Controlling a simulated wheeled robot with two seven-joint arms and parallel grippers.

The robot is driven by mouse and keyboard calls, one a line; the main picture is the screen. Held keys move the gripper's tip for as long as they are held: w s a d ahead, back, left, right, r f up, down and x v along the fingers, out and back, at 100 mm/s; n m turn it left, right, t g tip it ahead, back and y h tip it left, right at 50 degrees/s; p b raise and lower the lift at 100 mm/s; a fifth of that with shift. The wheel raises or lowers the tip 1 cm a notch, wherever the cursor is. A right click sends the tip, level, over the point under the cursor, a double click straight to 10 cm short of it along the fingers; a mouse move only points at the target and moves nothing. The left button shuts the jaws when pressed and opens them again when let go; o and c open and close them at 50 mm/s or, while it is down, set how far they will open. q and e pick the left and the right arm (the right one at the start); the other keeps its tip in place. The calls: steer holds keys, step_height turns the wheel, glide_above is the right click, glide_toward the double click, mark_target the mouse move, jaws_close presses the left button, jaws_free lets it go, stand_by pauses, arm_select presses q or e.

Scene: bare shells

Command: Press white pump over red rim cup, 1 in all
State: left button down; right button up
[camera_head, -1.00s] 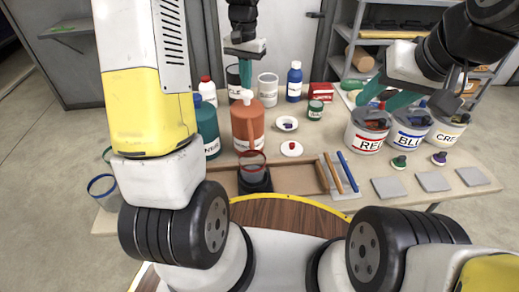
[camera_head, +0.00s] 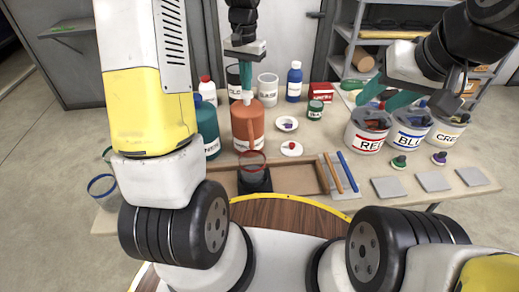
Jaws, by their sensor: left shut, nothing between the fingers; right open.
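An orange bottle (camera_head: 243,128) stands on the table with a small white pump head (camera_head: 247,97) on top. A clear cup with a red rim (camera_head: 252,163) sits on a black stand (camera_head: 254,182) in front of the bottle. My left gripper (camera_head: 247,88) points down over the bottle, its teal fingers shut and empty. The fingertips are at or just above the pump head; I cannot tell whether they touch it. My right gripper (camera_head: 380,95) is open, above and behind the RED tub (camera_head: 364,142).
A teal bottle (camera_head: 207,130) stands left of the orange one, and a white cup (camera_head: 268,88) and blue bottle (camera_head: 294,82) stand behind. A blue-rimmed cup (camera_head: 103,190) is at far left. BLUE (camera_head: 408,140) and cream (camera_head: 446,133) tubs stand at right.

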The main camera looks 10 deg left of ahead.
arm_select(q)
steer(key=shift+f, duration=1.4)
steer(key=shift+r, duration=1.7)
steer(key=shift+r, duration=0.1)
steer(key=shift+r, duration=2.9)
steer(key=s+d+r+n+t+h, duration=0.1)
steer(key=s+r+t, duration=0.2)
steer(key=s, duration=0.9)
steer(key=s+d+r+n+t+h, duration=0.1)
steer(key=s+r+t, duration=0.2)
steer(key=s, duration=0.9)
steer(key=shift+s+r, duration=0.15)
steer(key=shift+r, duration=0.1)
